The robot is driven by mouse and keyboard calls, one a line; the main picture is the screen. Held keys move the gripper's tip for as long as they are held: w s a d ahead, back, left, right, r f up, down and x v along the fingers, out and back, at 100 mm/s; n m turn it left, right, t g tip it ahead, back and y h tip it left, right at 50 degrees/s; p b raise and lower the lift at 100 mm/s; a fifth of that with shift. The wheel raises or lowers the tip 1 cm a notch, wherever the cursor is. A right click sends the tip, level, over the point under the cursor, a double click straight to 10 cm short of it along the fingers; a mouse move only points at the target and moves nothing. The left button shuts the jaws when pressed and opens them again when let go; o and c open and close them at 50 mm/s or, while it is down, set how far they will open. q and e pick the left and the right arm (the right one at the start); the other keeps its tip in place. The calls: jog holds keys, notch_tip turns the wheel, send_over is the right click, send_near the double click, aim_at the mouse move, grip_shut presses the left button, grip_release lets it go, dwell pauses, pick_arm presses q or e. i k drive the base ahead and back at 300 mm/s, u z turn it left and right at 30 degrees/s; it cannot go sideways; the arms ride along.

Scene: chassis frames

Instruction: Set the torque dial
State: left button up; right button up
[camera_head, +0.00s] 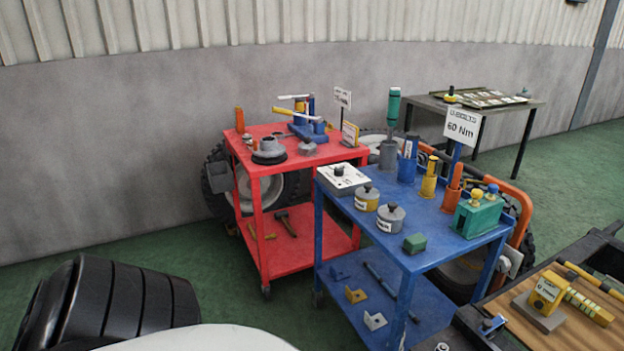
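A white box with a black knob, which looks like the torque dial (339,171), sits on the far-left corner of the blue cart's top (385,236). Marks are printed on its upper face, but they are too small to read, so I cannot tell the setting. A white sign reading "60 Nm" (462,126) stands on a post at the back of the blue cart. Neither of my grippers is in view.
Yellow (367,199) and grey (390,218) weight-like pots and a green block (415,243) stand near the dial. A red cart (300,158) stands behind left. A wooden-topped bench (540,335) is at lower right.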

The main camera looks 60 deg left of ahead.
aim_at(338, 170)
jog(key=u, duration=1.8)
